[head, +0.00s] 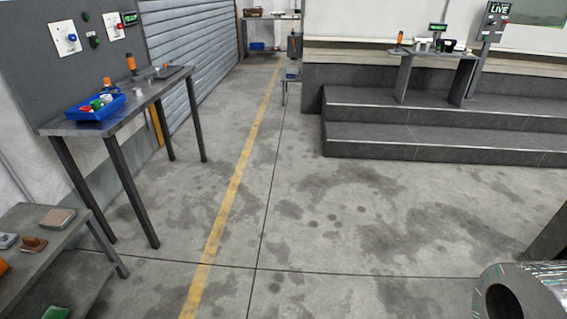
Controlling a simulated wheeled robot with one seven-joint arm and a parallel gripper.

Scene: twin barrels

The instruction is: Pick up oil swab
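I cannot pick out an oil swab for certain. A small upright orange and dark item (131,65) stands on the tall grey table (125,117) at the left; it is too small to tell what it is. A similar orange item (399,39) stands on the far table (433,53) on the stepped platform at the right. My gripper is not in view.
A blue tray (74,113) of small coloured parts is on the left table. A low bench (62,235) with small blocks stands at lower left. Dark steps (440,145) rise at right. A metal cylinder (535,295) fills the lower right corner. The middle floor is clear.

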